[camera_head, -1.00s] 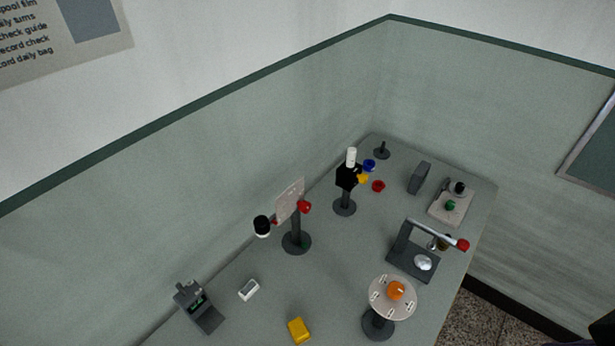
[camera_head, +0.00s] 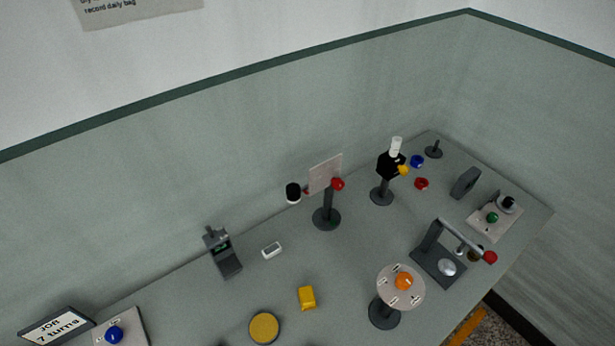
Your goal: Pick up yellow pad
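A round yellow pad (camera_head: 264,327) with a dark rim lies flat on the grey table near the bottom edge of the head view. A small yellow block (camera_head: 307,297) lies just right of and behind it, apart from it. I cannot tell from the picture alone which of the two the name "yellow pad" means. Both look uncovered. Neither of my grippers shows in the head view.
A round-topped stand (camera_head: 384,312) with an orange knob is right of the block. A white piece (camera_head: 272,250) and a dark grey device (camera_head: 223,253) lie behind. A sign (camera_head: 56,326) and a blue-button panel (camera_head: 122,330) are at left. Taller stands (camera_head: 327,217) rise farther back.

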